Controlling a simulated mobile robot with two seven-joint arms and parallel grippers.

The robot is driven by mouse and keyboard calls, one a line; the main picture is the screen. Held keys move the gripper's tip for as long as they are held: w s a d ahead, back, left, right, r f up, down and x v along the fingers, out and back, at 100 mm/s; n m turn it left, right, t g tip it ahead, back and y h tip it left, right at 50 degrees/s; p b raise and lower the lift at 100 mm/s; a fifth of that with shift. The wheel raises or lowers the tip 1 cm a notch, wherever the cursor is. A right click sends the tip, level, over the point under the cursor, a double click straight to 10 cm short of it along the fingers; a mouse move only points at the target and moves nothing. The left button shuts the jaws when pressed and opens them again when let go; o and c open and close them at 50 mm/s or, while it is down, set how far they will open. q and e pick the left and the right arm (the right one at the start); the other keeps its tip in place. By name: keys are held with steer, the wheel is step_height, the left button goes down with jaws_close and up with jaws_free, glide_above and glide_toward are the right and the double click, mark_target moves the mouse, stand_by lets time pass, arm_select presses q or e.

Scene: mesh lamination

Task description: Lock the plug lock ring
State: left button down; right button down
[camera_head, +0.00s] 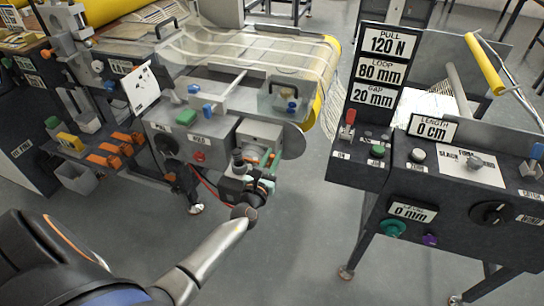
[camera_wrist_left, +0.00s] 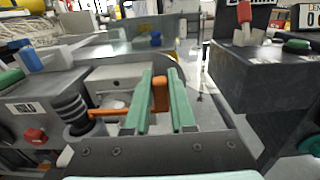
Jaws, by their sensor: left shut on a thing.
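The black ribbed plug (camera_wrist_left: 70,108) stands in a grey collar at the left of the left wrist view. An orange lever (camera_wrist_left: 105,112) runs from the plug's side toward my left gripper (camera_wrist_left: 160,80). The green fingers are shut on the lever's upright orange end (camera_wrist_left: 160,94). In the head view my left gripper (camera_head: 270,158) is at the right end of the machine's front box, and the dark plug (camera_head: 238,160) is beside it. The lever is mostly hidden there, and I cannot tell the ring's lock position. My right gripper is not in view.
The machine's front box (camera_head: 190,140) has a green button (camera_head: 186,117) and a red button (camera_head: 199,156). Several orange clamps lie to the left. A dark control console (camera_head: 450,190) stands at the right, with open floor (camera_head: 300,240) between.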

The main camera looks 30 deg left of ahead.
arm_select(q)
steer(key=c, duration=0.8)
jaws_free()
steer(key=shift+o, duration=0.2)
steer(key=shift+s, duration=0.1)
steer(key=v, duration=1.2)
steer(key=shift+s+d, duration=0.1)
steer(key=s+d+f+n+g+h, duration=0.1)
steer(key=s+d+f+n+g, duration=0.25)
steer(key=n, duration=0.55)
steer(key=s+d+f+n+g+h, duration=0.1)
steer(key=s+f+n+g, duration=0.1)
steer(key=s+f+n, duration=0.45)
steer(key=s+d+f+n+g+h, duration=0.2)
steer(key=s+d+f+n+h, duration=0.2)
steer(key=d+n, duration=0.5)
steer(key=s+n, duration=0.1)
steer(key=n, duration=0.5)
steer(key=shift+s+d+f+h, duration=0.2)
steer(key=shift+s+d+h, duration=0.05)
steer(key=shift+s+h, duration=0.15)
